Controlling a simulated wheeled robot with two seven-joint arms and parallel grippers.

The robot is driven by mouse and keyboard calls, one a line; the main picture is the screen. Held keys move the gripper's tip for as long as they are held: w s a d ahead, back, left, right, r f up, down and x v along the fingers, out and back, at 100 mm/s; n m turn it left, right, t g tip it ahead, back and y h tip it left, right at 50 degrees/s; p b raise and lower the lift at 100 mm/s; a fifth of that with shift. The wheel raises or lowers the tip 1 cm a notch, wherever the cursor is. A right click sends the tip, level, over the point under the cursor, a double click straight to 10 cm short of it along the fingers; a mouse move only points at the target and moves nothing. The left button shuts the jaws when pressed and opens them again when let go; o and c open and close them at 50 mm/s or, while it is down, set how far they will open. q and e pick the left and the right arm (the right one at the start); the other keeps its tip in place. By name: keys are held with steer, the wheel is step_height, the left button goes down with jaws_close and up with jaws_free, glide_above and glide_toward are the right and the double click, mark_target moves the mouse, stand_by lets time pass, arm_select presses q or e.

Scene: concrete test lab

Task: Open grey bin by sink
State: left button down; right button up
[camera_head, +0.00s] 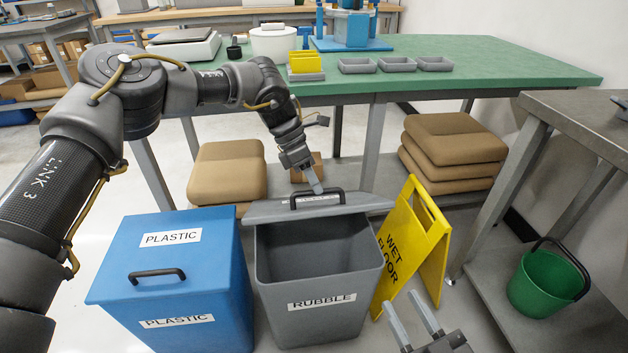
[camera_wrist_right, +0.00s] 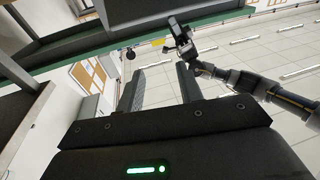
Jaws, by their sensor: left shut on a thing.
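The grey bin labelled RUBBLE (camera_head: 315,320) stands on the floor in the middle of the head view. Its grey lid (camera_head: 268,212) is up at the rear edge, and the dark inside of the bin shows. My left gripper (camera_head: 317,188) reaches from above and behind the lid and is shut on the lid's black handle (camera_head: 297,202). My right gripper (camera_head: 412,318) is low at the front, right of the bin, with its fingers apart and nothing between them. Its spread fingers also show in the right wrist view (camera_wrist_right: 158,92).
A blue bin labelled PLASTIC (camera_head: 215,270), lid closed, stands directly left. A yellow wet-floor sign (camera_head: 432,265) stands close on the right. A green-topped table (camera_head: 480,70) is behind. A metal bench (camera_head: 580,110) with a green bucket (camera_head: 540,285) on its lower shelf is at right.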

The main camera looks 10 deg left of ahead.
steer(key=shift+f, duration=0.1)
steer(key=shift+w+a, duration=0.15)
steer(key=shift+a, duration=0.1)
steer(key=c, duration=0.4)
steer(key=w+a+n+g, duration=0.1)
steer(key=a+n, duration=0.1)
steer(key=n, duration=0.1)
steer(key=w+a+r+n+g+y, duration=0.1)
steer(key=w+a+n, duration=0.1)
steer(key=n, duration=0.1)
steer(key=w+a+r+n+y, duration=0.1)
steer(key=a+n, duration=0.1)
steer(key=a, duration=0.1)
steer(key=shift+w+a+n+g, duration=0.1)
steer(key=shift+w+n+g, duration=0.1)
steer(key=shift+n+g, duration=0.2)
jaws_close()
steer(key=n+g+h, duration=0.1)
steer(key=n+h, duration=0.6)
steer(key=n, duration=1.8)
glide_toward(333, 208)
steer(key=shift+w+r+x, duration=0.1)
steer(key=shift+r+x, duration=0.15)
steer(key=shift+x, duration=1.35)
steer(key=shift+w+r+x, duration=0.1)
steer(key=shift+r+x, duration=0.2)
steer(key=shift+x, duration=1.25)
steer(key=shift+w+r+x, duration=0.1)
steer(key=shift+r+x, duration=0.15)
steer(key=shift+x, duration=1.35)
